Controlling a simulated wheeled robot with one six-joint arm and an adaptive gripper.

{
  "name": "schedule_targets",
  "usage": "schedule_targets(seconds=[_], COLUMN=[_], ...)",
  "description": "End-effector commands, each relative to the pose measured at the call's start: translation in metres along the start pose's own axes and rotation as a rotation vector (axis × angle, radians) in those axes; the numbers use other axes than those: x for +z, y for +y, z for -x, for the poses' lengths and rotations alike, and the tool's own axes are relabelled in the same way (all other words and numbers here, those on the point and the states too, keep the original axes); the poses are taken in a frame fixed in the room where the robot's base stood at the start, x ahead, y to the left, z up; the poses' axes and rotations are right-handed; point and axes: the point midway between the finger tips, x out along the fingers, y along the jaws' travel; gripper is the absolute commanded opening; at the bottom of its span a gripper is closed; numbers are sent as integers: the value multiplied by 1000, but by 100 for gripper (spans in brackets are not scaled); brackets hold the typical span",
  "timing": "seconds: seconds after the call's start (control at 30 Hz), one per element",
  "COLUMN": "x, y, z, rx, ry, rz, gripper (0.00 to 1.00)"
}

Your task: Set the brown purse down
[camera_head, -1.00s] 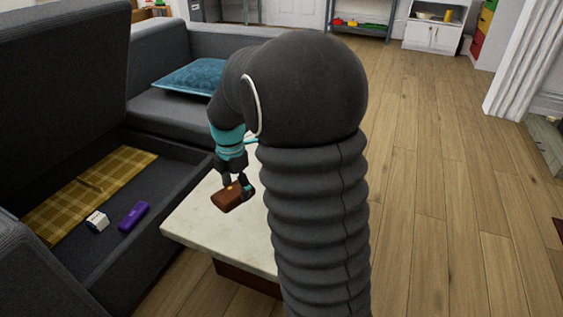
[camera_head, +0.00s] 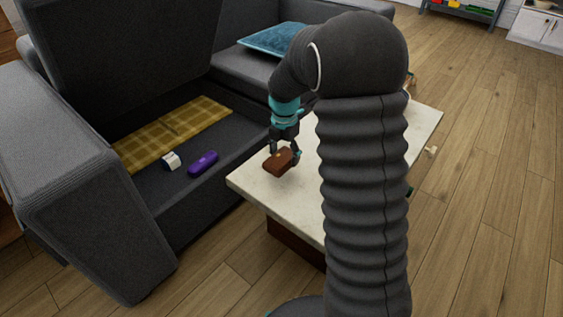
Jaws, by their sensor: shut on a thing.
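The brown purse (camera_head: 279,161) is a small brown block-like thing with a lighter clasp spot. It shows over the left part of the white-topped coffee table (camera_head: 262,190). My gripper (camera_head: 284,153) points down and is shut on the purse, with a finger at either side of it. I cannot tell whether the purse touches the tabletop or hangs a little above it. My own arm hides much of the middle of the table.
Left of the table, the grey sofa (camera_head: 95,170) has an open storage space with a yellow plaid cloth (camera_head: 165,135), a purple case (camera_head: 203,164) and a small white-and-dark box (camera_head: 171,161). A teal cushion (camera_head: 270,40) lies behind. Bare tabletop surrounds the purse. Wooden floor is clear at right.

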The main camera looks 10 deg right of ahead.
Motion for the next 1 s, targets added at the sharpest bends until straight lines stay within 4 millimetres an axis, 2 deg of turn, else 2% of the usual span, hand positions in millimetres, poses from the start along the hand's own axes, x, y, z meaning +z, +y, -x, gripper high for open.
schedule_targets(seconds=[0.1,0.27,0.53,0.93,0.97,1.0], x=[1,1,1,1,1,1], y=[12,15,14,15,15,15], z=[-7,-13,-46,-52,-52,-52], rx=[0,-1,-2,0,0,0], ry=[0,0,1,0,0,0], rz=[0,-1,0,0,0,0], gripper=[36,36,36,36,75,85])
